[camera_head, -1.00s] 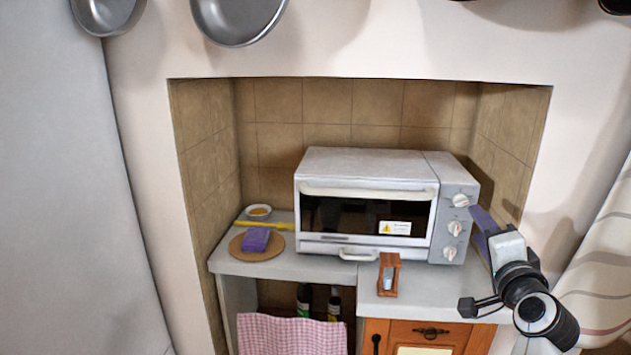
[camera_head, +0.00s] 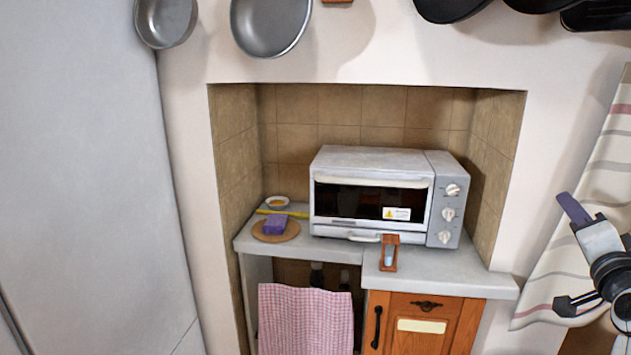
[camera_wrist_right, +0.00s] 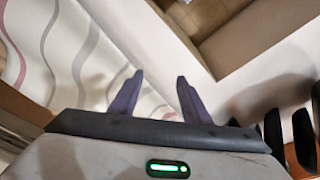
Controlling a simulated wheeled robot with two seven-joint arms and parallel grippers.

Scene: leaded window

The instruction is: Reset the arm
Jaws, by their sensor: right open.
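My right gripper (camera_head: 574,210) is at the right side of the head view, in front of the striped curtain and clear of the counter. In the right wrist view its two purple fingers (camera_wrist_right: 157,90) stand apart with nothing between them. My left gripper is not in view. The white toaster oven (camera_head: 370,195) stands on the counter in the tiled alcove, its door shut, well to the left of the right gripper.
On the counter (camera_head: 450,272) are a wooden sand timer (camera_head: 389,253), a round board (camera_head: 290,234) with a purple block (camera_head: 274,225), and a small bowl (camera_head: 277,202). Pans (camera_head: 270,22) hang above. A striped curtain (camera_head: 570,285) hangs at the right.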

